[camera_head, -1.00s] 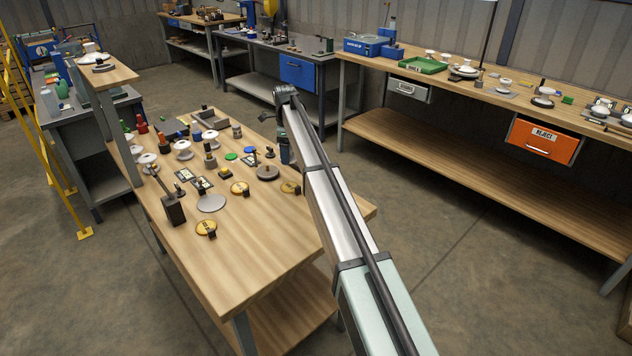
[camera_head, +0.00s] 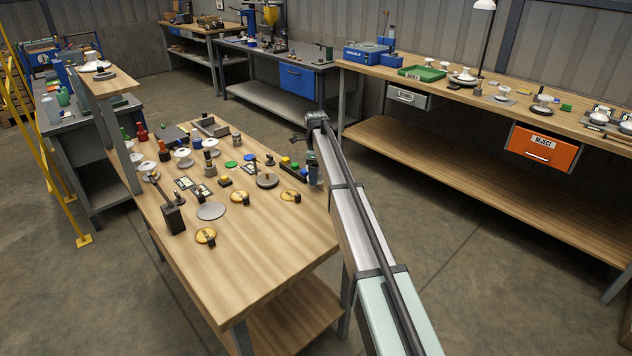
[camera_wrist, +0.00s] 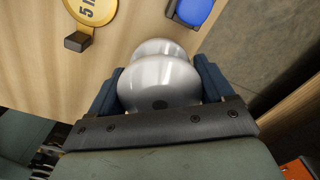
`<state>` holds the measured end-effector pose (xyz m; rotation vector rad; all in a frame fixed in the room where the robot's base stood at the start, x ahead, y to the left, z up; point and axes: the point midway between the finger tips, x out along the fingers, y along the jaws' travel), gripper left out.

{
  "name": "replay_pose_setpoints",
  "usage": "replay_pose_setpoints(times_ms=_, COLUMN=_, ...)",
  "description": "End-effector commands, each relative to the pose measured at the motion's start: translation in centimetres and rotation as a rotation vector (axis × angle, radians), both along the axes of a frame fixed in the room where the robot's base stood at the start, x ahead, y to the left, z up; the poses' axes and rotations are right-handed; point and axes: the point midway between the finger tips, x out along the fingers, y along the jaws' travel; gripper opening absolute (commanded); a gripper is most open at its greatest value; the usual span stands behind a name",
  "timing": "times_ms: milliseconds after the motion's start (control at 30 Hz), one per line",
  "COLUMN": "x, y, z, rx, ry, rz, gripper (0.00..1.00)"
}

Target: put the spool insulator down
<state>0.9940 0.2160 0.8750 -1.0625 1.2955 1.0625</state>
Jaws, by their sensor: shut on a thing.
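The spool insulator (camera_wrist: 160,84) is pale grey-white and glossy, with two rounded flanges and a dark hole in its near end. In the wrist view it sits between the two blue fingers of my gripper (camera_wrist: 158,82), which is shut on it. Wood tabletop (camera_wrist: 50,62) shows beyond it; I cannot tell whether the spool touches the table. In the head view my gripper (camera_head: 313,174) is at the right edge of the near wooden table (camera_head: 265,245), mostly behind my arm. The spool cannot be made out there.
A gold disc (camera_wrist: 92,8) with a dark block and a blue round piece (camera_wrist: 193,11) lie close to the spool. Insulators, discs and tools crowd the table's far half, including a grey disc (camera_head: 211,211). The table's front is clear. A long bench (camera_head: 470,88) stands right.

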Motion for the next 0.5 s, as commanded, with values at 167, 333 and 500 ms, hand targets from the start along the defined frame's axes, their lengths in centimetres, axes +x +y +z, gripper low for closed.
replay_pose_setpoints(times_ms=167, x=0.0, y=0.0, z=-1.3, rx=0.0, ry=0.0, rz=0.0, gripper=0.34)
replay_pose_setpoints(times_ms=333, x=0.0, y=0.0, z=-3.4, rx=0.0, ry=0.0, rz=0.0, gripper=0.34)
replay_pose_setpoints(times_ms=500, x=0.0, y=0.0, z=-3.6, rx=0.001, ry=-0.001, rz=0.0, gripper=0.34)
